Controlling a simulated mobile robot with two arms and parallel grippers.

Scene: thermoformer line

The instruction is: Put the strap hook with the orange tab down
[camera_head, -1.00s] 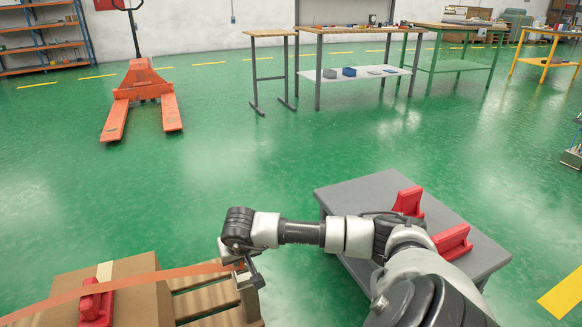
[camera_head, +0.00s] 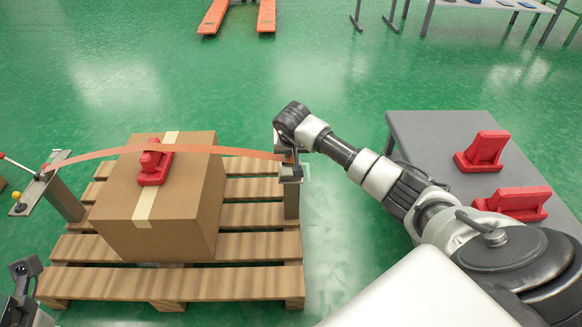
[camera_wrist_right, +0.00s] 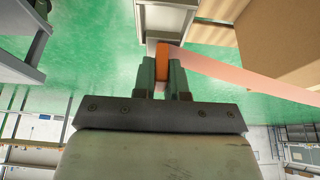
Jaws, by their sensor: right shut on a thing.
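My right gripper (camera_head: 289,160) is shut on the strap hook, whose orange tab (camera_wrist_right: 162,60) shows between the fingers in the right wrist view. The hook is at the top of the grey right-hand post (camera_head: 291,195); I cannot tell whether it touches the post. The orange strap (camera_head: 225,151) runs from the hook over the cardboard box (camera_head: 180,215) to the left post (camera_head: 66,200). A red corner piece (camera_head: 152,172) sits on the box by the strap. My left gripper (camera_head: 25,270) shows partly at the lower left; its fingers are unclear.
The box stands on a wooden pallet (camera_head: 230,285). A grey table (camera_head: 425,130) at right holds two red pieces (camera_head: 482,152). Green floor is clear behind the pallet.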

